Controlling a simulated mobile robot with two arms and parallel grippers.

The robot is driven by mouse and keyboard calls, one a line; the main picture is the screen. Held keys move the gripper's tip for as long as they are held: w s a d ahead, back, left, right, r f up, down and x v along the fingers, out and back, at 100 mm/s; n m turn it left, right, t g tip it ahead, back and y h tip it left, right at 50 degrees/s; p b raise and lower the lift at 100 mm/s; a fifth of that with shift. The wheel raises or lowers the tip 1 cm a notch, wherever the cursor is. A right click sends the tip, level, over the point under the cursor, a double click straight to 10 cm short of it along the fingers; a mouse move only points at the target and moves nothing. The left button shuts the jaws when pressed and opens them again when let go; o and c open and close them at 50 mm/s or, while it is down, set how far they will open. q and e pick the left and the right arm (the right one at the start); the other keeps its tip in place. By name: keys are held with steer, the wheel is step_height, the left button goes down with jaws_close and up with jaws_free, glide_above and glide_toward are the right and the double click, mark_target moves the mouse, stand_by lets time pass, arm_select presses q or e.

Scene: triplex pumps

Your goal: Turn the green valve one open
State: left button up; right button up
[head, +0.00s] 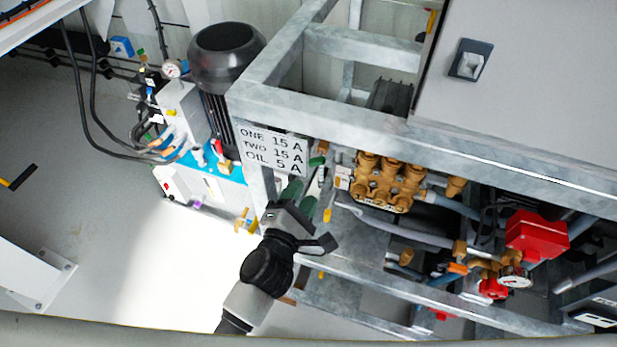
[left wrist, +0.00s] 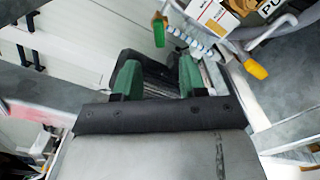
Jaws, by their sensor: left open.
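The green valve handle (head: 317,161) is small and sits on the pump frame, just right of the white amperage label. In the left wrist view the green handle (left wrist: 159,33) hangs beyond my fingers, near the top centre. My left gripper (head: 300,198) has green fingertips and is below and left of the handle in the head view. The left gripper (left wrist: 160,75) is open, with nothing between its fingers. A visible gap separates the fingers from the handle. My right gripper is not in view.
A yellow handle (left wrist: 255,69) is right of my fingers in the left wrist view. The grey steel frame (head: 330,120) surrounds the brass pump head (head: 385,180). A red box (head: 537,235) sits at right. Floor (head: 150,265) at left is clear.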

arm_select(q)
steer(key=shift+s+a, duration=0.2)
steer(key=shift+s, duration=0.3)
steer(key=shift+c, duration=0.3)
